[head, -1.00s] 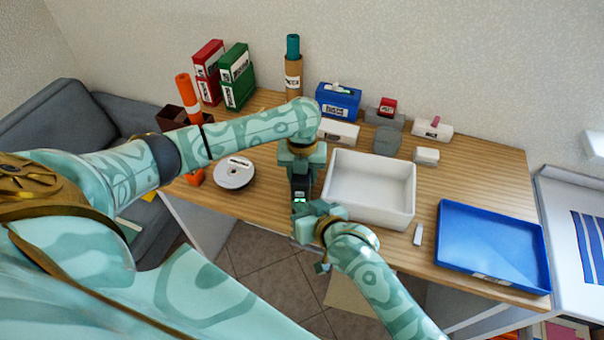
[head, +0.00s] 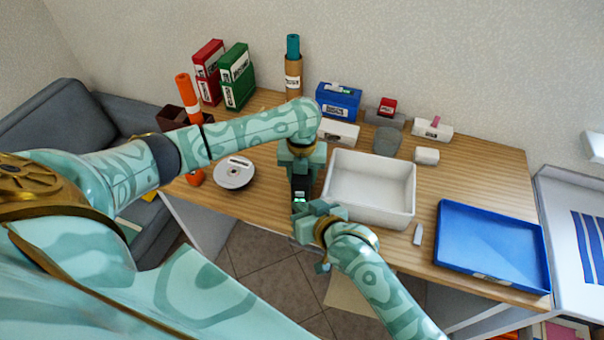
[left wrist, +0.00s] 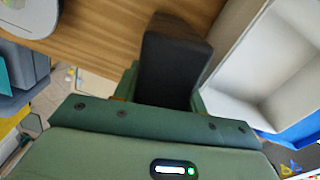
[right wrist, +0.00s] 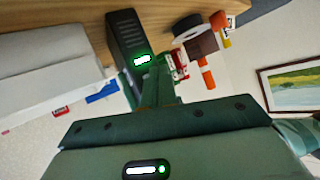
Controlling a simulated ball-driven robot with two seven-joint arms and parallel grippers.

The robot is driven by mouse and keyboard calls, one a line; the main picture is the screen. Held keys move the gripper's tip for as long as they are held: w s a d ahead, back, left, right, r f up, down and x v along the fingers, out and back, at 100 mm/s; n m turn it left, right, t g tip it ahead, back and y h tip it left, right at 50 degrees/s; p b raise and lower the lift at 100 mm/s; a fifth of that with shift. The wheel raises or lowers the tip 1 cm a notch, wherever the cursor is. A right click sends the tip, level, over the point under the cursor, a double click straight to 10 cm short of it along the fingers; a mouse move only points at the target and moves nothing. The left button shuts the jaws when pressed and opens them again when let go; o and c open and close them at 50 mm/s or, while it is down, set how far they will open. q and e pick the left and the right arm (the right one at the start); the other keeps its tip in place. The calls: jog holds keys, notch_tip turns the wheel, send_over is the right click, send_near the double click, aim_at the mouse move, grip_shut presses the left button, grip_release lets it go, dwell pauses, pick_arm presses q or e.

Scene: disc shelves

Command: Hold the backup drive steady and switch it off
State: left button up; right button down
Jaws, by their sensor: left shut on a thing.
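The backup drive (head: 299,186) is a dark upright box near the table's front edge, left of the white bin. It also shows in the left wrist view (left wrist: 174,62). My left gripper (head: 301,168) is shut on it from above, a finger on each side. In the right wrist view the drive (right wrist: 122,30) has a lit white-and-green panel (right wrist: 141,60) low on its face. My right gripper (head: 303,212) is in front of the drive, its fingers together and empty, their tips close to the lit panel. I cannot tell whether they touch it. The switch itself is not clear.
A white bin (head: 338,207) stands right beside the drive. A blue tray (head: 490,240) and a small white stick (head: 418,235) lie further right. A disc stack (head: 233,175) sits to the left. Boxes and binders stand along the back.

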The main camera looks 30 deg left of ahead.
jog(key=shift+w, duration=0.1)
dwell(0.4)
jog(key=shift+w+a, duration=0.2)
jog(key=shift+w, duration=0.1)
jog(key=shift+w+a, duration=0.1)
jog(key=shift+w, duration=0.05)
dwell(0.5)
jog(key=shift+s+d, duration=0.3)
jog(key=shift+s, duration=0.25)
pick_arm(q)
jog(key=o, duration=1.3)
jog(key=shift+c, duration=0.2)
pick_arm(e)
jog(key=s+d, duration=0.2)
jog(key=s, duration=0.3)
jog(key=shift+s+d, duration=0.15)
jog(key=shift+d, duration=0.25)
